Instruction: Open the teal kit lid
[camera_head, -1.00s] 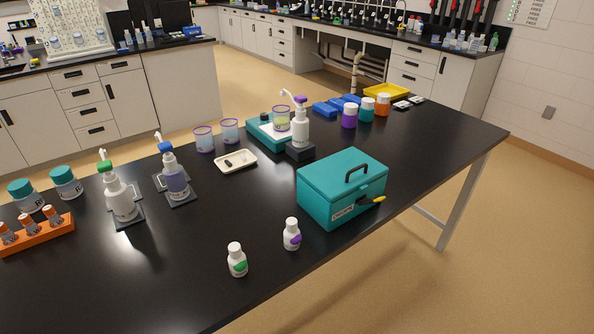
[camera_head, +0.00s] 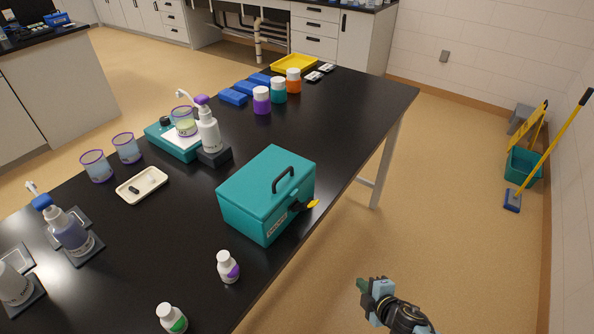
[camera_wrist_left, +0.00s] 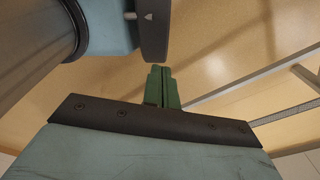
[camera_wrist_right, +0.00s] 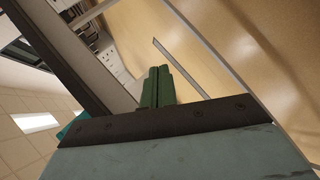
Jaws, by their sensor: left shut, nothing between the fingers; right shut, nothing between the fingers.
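The teal kit (camera_head: 262,212) is a box near the front edge of the black table in the head view. Its lid (camera_head: 268,178) is down and has a dark handle (camera_head: 284,180) on top. A dark latch with a yellow tip (camera_head: 312,204) sticks out at its front right. My right gripper (camera_head: 362,286) is shut and empty, off the table's front edge, to the right of and below the kit. Its green fingers show together in the right wrist view (camera_wrist_right: 158,88). My left gripper (camera_wrist_left: 162,86) is shut and empty in the left wrist view and outside the head view.
Two small white bottles, one purple-marked (camera_head: 228,267) and one green-marked (camera_head: 172,318), stand left of and nearer than the kit. A pump bottle (camera_head: 208,132) stands behind it. The table (camera_head: 345,118) is clear to the kit's right. A mop bucket (camera_head: 522,166) stands by the wall.

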